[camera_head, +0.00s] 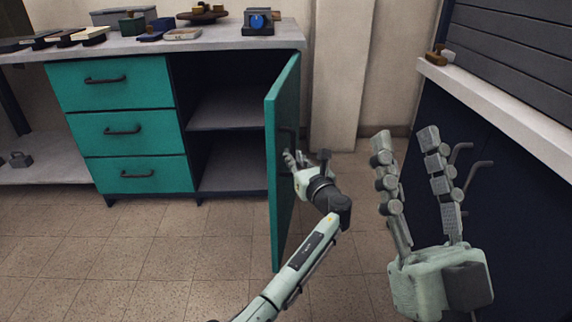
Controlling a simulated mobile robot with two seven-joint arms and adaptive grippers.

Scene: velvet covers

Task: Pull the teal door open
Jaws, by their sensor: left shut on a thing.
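The teal door (281,175) of the cabinet stands swung wide open, roughly at a right angle to the cabinet front. The open compartment (228,135) behind it shows a shelf and looks empty.
Three teal drawers (121,132) with dark handles are shut left of the compartment. Boxes and small items lie on the countertop (230,42). A dark cabinet with a pale ledge (500,113) stands close on the right, near my right gripper. The tiled floor (180,250) in front is clear.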

